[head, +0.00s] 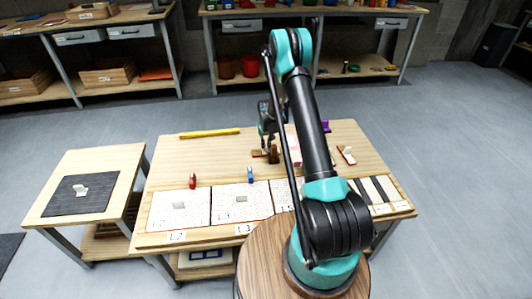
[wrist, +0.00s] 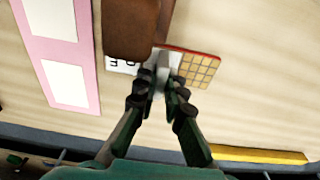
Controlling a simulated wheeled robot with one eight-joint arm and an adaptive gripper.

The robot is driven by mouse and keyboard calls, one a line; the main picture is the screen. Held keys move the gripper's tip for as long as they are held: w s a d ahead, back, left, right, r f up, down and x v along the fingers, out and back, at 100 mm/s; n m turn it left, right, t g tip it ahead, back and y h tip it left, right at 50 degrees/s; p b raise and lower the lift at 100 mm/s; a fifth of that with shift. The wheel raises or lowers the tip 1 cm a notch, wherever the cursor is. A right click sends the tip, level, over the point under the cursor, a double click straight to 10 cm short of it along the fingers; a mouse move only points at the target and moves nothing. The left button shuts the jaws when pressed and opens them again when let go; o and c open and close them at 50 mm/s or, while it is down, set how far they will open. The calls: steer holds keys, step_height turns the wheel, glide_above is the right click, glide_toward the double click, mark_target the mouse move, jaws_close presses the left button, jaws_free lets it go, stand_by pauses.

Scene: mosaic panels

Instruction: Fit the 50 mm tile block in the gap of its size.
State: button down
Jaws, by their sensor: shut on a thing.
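My gripper (wrist: 163,70) is shut on the pale upright grip of a tile block (wrist: 198,68). The block has a tan gridded face with a red edge on one side and a white face with dark marks on the other; I cannot read its size. In the head view my gripper (head: 266,140) is over the back middle of the table, and the block (head: 259,153) shows only in part. A third is partly hidden by my arm.
A brown object (wrist: 130,30) stands close beside the block. A pink-edged board (wrist: 45,25) lies left of it in the wrist view. Another small block (head: 347,155) lies right; a white piece (head: 81,190) sits on the side table's dark mat. Red (head: 193,181) and blue (head: 250,174) items stand behind the panels.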

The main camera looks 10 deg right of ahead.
step_height(320, 180, up, 19)
steer(key=s+d+f, duration=0.1)
steer(key=s+d, duration=0.1)
steer(key=s, duration=0.5)
steer(key=s+d+f, duration=0.2)
steer(key=s, duration=0.6)
steer(key=shift+s+f, duration=0.25)
steer(key=shift+s, duration=0.05)
steer(key=shift+d, duration=0.1)
stand_by(0.5)
